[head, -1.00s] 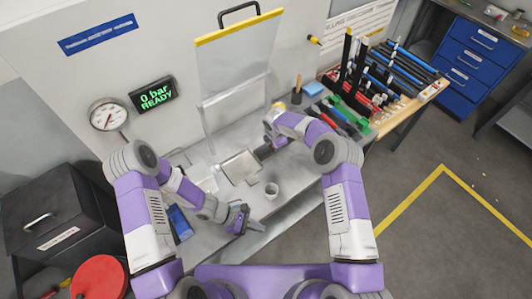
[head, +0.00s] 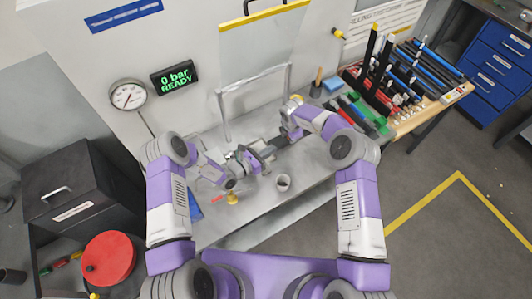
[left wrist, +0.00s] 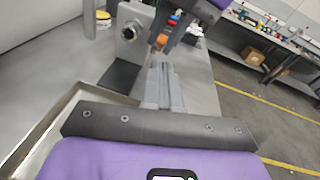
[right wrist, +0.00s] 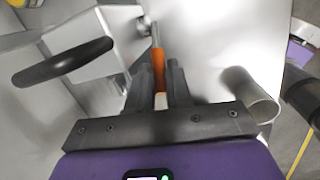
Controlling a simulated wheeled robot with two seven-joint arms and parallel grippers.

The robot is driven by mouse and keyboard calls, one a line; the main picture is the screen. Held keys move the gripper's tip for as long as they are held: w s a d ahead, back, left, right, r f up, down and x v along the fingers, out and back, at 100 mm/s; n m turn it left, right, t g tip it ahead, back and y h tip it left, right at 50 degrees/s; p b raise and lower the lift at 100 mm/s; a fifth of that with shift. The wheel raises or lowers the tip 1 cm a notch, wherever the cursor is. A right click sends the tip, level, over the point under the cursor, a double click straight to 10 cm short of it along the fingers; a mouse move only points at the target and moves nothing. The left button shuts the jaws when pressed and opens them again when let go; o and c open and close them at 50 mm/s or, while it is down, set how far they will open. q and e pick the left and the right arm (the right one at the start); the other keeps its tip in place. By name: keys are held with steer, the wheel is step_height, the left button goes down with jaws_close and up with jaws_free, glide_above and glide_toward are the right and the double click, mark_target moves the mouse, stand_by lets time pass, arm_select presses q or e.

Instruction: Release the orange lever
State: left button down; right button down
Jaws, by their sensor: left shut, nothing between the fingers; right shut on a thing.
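The orange lever (right wrist: 158,62) stands out from a white, box-shaped fixture (right wrist: 112,45) in the right wrist view. My right gripper (right wrist: 158,84) is shut around the lever's grip, a finger on each side. The lever's orange end (left wrist: 161,40) shows beside the dark right gripper in the left wrist view. My left gripper (left wrist: 162,68) is shut and empty, with its fingertips pointing towards the lever; I cannot tell the exact gap. In the head view, my left gripper (head: 266,150) is close to my right gripper (head: 287,139), and the arms hide most of the fixture.
A grey cup (head: 282,183) stands on the bench nearby. A gauge (head: 128,95) and a display reading "0 bar READY" (head: 174,77) are on the wall. The front-right bench surface (head: 318,178) is clear.

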arm_select(q)
steer(key=x, duration=0.5)
steer(key=shift+w+d, duration=0.2)
steer(key=shift+d, duration=0.1)
steer(key=shift+w+d+r, duration=0.4)
steer(key=shift+w+r, duration=0.05)
steer(key=shift+r, duration=0.1)
arm_select(e)
steer(key=c, duration=1.2)
jaws_free()
steer(key=shift+s+a, duration=0.1)
steer(key=shift+a, duration=0.05)
arm_select(q)
steer(key=shift+s, duration=0.1)
arm_select(e)
steer(key=shift+o, duration=0.5)
